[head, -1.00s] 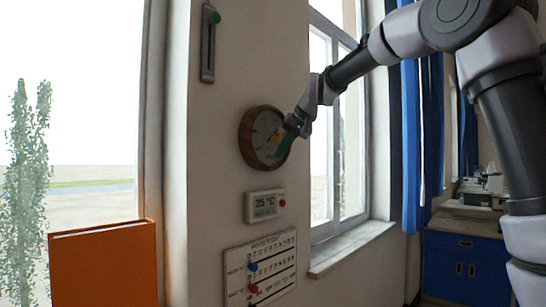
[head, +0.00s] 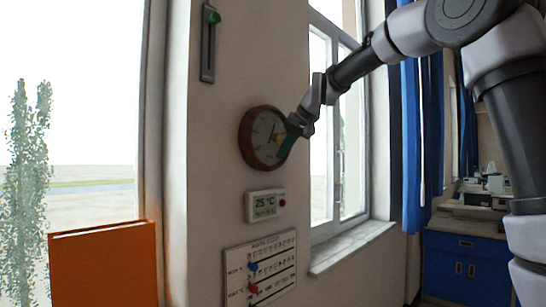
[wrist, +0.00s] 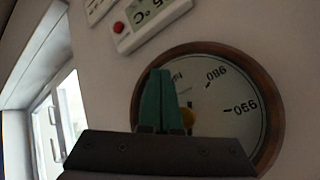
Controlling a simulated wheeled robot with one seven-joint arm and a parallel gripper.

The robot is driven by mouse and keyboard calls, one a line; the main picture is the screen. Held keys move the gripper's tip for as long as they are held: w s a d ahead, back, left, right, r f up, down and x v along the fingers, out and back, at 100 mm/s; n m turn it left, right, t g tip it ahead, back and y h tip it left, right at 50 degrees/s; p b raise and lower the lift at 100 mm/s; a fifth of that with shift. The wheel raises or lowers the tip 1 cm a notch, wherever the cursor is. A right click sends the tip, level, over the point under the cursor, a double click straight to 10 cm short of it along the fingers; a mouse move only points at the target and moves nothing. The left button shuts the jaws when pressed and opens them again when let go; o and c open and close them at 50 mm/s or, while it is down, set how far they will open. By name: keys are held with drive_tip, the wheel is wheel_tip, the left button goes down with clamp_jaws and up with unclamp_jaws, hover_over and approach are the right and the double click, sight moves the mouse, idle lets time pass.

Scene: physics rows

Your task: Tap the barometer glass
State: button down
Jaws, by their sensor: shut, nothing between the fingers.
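The barometer (head: 256,137) is a round dial with a brown wooden rim, fixed to the wall between the windows. My gripper (head: 284,142) is in front of the right part of the dial. In the wrist view its green fingers (wrist: 163,72) are shut together with nothing between them, and they overlap the dial's face. I cannot tell whether the fingertips touch the glass.
A digital thermometer (head: 265,205) and a white chart panel (head: 260,268) with coloured sliders are below the barometer. A green-knobbed slider (head: 210,45) is above. A window with a sill (head: 350,247) is to the right. An orange board (head: 103,266) stands at the left.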

drive_tip(key=shift+s, duration=0.1)
drive_tip(key=s+d, duration=0.1)
drive_tip(key=d, duration=0.1)
drive_tip(key=s+d, duration=0.2)
idle(0.6)
idle(0.6)
drive_tip(key=s+d+f+m+h, duration=0.25)
drive_tip(key=s+d, duration=0.75)
drive_tip(key=d, duration=0.5)
drive_tip(key=s+d+f+m+h, duration=0.1)
drive_tip(key=s+d+f, duration=0.3)
drive_tip(key=s, duration=0.4)
drive_tip(key=s+d+f+m+t+h, duration=0.1)
drive_tip(key=s+d+f+m, duration=0.1)
drive_tip(key=s+d+f, duration=0.3)
drive_tip(key=s+d, duration=0.1)
drive_tip(key=s, duration=0.2)
drive_tip(key=shift+d+f, duration=0.15)
drive_tip(key=shift+f, duration=0.1)
